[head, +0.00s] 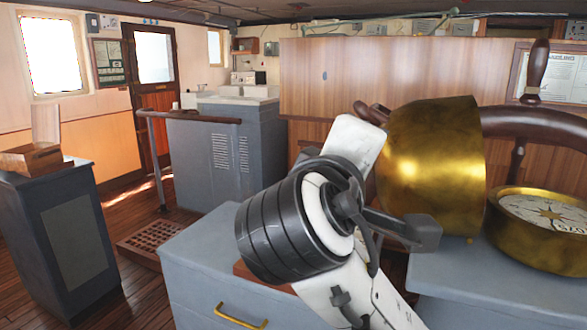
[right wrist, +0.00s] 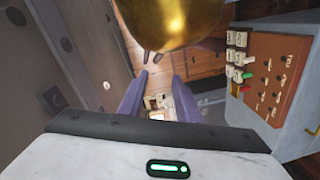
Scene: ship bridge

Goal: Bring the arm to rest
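One of my arms, white with a black ribbed joint, crosses the middle of the head view; its gripper fingers do not show clearly there. In the right wrist view my right gripper (right wrist: 156,82) has its two fingers apart, with nothing seen between them except the background below. A large brass cylinder (head: 430,165) stands behind and to the right of the arm in the head view. A rounded brass surface (right wrist: 180,18) fills the top middle of the right wrist view, beyond the fingertips. I cannot tell its distance from them. My left gripper is not in view.
A brass compass (head: 545,225) sits on the grey console (head: 455,280) at right, near the wooden wheel (head: 535,122). A switch panel (right wrist: 272,82) is right of my fingers. A grey cabinet (head: 75,240) stands at left; wooden floor (head: 150,300) is open beside it.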

